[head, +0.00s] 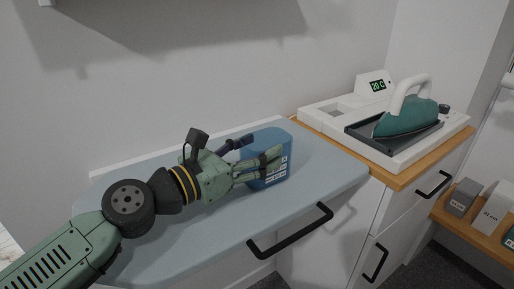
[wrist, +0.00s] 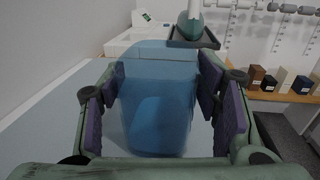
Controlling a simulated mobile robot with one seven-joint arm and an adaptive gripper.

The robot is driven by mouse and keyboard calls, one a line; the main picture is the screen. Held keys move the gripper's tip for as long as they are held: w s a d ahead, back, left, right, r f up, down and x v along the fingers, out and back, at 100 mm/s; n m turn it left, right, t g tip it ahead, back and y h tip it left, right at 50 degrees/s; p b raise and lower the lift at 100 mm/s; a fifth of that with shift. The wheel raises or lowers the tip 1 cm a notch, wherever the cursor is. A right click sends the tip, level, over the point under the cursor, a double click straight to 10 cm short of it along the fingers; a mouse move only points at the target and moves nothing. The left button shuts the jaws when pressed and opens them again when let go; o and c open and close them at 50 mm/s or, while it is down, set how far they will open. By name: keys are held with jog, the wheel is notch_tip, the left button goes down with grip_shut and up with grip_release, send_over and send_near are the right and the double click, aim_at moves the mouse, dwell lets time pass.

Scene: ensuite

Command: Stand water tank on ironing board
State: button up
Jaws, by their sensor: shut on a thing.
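The water tank (head: 268,146) is a blue box with rounded corners and a white label low on its side. It is upright at the right part of the pale blue ironing board (head: 312,170), and its base appears to be on or very close to the surface. My gripper (head: 253,157) reaches in from the left and is shut on the tank. In the wrist view the translucent tank (wrist: 157,105) fills the space between the purple finger pads. The contact under the tank is partly hidden by my fingers.
A white iron station (head: 340,116) with a lit display and a teal iron (head: 408,120) stands on the wood-topped cabinet to the right. Black handles (head: 290,232) are at the front. Small labelled blocks (head: 463,197) stand on a low shelf. The wall is close behind the board.

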jog(key=shift+f+b, duration=0.3)
jog(key=o, duration=1.2)
jog(key=shift+r, duration=0.1)
jog(key=shift+r+p, duration=0.2)
jog(key=shift+p, duration=0.15)
